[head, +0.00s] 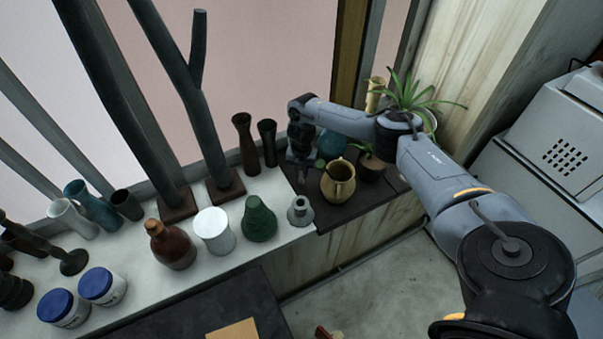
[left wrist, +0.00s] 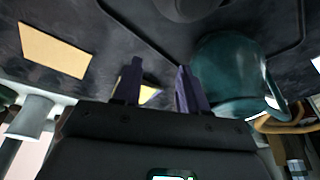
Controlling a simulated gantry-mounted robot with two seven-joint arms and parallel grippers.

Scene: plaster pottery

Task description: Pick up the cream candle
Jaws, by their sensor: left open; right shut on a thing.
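I cannot single out a cream candle for certain. A cream upright piece (head: 376,95) stands at the back right, partly hidden by my right arm, and a short white cylinder (head: 214,231) stands on the pale ledge. My right gripper (head: 303,172) points down over the dark board, left of the tan jug (head: 338,183). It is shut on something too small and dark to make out. My left gripper (left wrist: 160,80) is open in the left wrist view, with nothing seen between its fingers; the head view does not show it.
A dark green ridged piece (head: 259,219), a grey holder (head: 300,211) and a brown bottle (head: 170,245) stand on the ledge. Blue-lidded jars (head: 103,287) are at the left. Potted plants (head: 372,165) crowd the right arm. A teal pot (left wrist: 225,80) is close to the left gripper.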

